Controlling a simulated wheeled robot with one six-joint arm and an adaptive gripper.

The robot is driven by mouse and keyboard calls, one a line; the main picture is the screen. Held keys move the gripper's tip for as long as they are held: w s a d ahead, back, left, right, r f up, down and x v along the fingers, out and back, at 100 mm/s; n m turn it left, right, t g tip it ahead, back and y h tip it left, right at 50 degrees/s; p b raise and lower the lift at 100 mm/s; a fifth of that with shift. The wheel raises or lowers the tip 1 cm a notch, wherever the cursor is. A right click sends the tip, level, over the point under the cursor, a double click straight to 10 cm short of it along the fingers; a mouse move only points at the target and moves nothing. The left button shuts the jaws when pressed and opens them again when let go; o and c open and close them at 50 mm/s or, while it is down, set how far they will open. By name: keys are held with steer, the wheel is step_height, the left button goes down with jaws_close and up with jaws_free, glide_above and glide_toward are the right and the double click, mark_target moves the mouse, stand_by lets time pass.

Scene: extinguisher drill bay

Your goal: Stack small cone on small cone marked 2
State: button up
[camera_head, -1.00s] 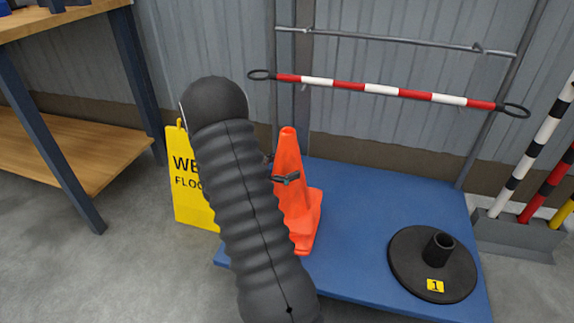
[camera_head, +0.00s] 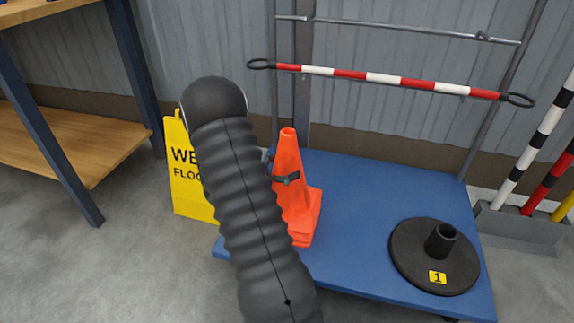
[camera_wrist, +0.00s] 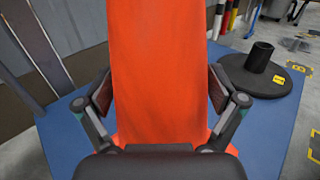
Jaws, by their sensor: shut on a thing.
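An orange cone (camera_head: 288,165) stands upright over the left part of the blue platform in the head view, partly hidden by my arm. My gripper (camera_head: 287,180) is shut on its sides; the wrist view shows the cone (camera_wrist: 158,75) between both fingers. More orange base edges (camera_head: 301,239) show low down under the cone, close to the platform. They look like a second cone beneath, but I cannot tell how far the two are nested. No mark 2 is visible.
The blue platform (camera_head: 365,215) carries a black round base (camera_head: 409,262) marked 1 at right. A yellow wet-floor sign (camera_head: 188,190) stands left, partly behind my arm. A red-white bar (camera_head: 383,80) hangs behind. Striped poles (camera_head: 540,140) stand at far right.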

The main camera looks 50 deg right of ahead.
steer(key=shift+f+b, duration=0.5)
steer(key=shift+f, duration=0.4)
steer(key=o, duration=1.4)
steer(key=shift+r, duration=0.1)
steer(key=shift+o, duration=0.2)
steer(key=v, duration=1.2)
